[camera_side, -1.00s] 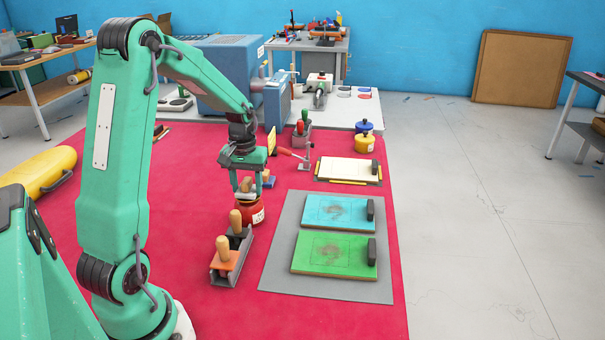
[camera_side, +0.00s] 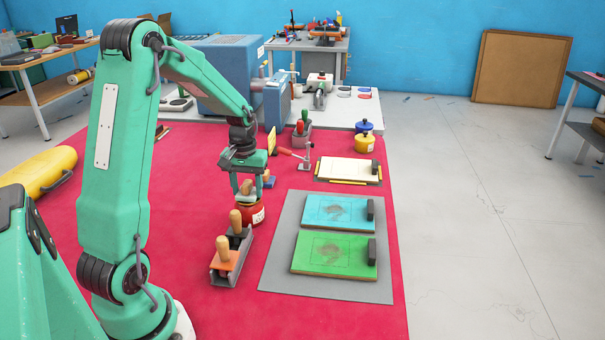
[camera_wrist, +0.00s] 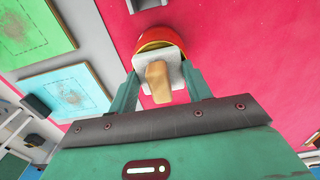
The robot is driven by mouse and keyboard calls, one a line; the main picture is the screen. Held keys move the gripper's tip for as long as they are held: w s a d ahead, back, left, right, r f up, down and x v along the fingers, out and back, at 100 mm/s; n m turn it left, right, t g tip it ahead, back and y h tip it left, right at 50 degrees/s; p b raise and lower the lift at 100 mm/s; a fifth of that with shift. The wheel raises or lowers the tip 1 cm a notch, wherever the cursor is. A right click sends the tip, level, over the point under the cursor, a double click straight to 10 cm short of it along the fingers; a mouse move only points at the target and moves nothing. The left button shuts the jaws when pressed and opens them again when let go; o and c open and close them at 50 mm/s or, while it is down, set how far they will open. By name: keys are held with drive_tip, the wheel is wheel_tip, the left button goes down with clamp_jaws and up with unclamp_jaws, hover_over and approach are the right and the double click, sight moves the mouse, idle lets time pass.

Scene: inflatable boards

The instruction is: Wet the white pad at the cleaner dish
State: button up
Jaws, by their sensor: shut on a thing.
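My gripper (camera_side: 246,188) is shut on the wooden handle (camera_wrist: 158,82) of the white pad (camera_wrist: 144,64), seen between my fingers in the wrist view. The red cleaner dish (camera_side: 257,214) stands on the red mat, directly beneath the gripper. In the wrist view the dish (camera_wrist: 160,36) shows its rim behind the pad. The pad is over or at the dish's mouth; I cannot tell whether it touches the liquid.
A pad holder (camera_side: 224,277) with wooden-handled pads stands just in front of the dish. A blue board (camera_side: 318,205) and a green board (camera_side: 315,262) lie on a grey mat (camera_side: 277,270) to the right. A white panel (camera_side: 340,166) lies behind them.

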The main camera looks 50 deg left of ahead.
sight(247, 183)
drive_tip(key=shift+r, duration=0.1)
idle(0.6)
drive_tip(key=shift+r, duration=3.4)
drive_tip(key=shift+d, duration=0.1)
drive_tip(key=w+d+r+m, duration=0.2)
drive_tip(key=d+m, duration=0.2)
drive_tip(key=d, duration=0.7)
drive_tip(key=w+d+r+m, duration=0.2)
drive_tip(key=d+m, duration=0.3)
drive_tip(key=d, duration=0.6)
drive_tip(key=shift+w+d, duration=0.2)
drive_tip(key=shift+w, duration=0.4)
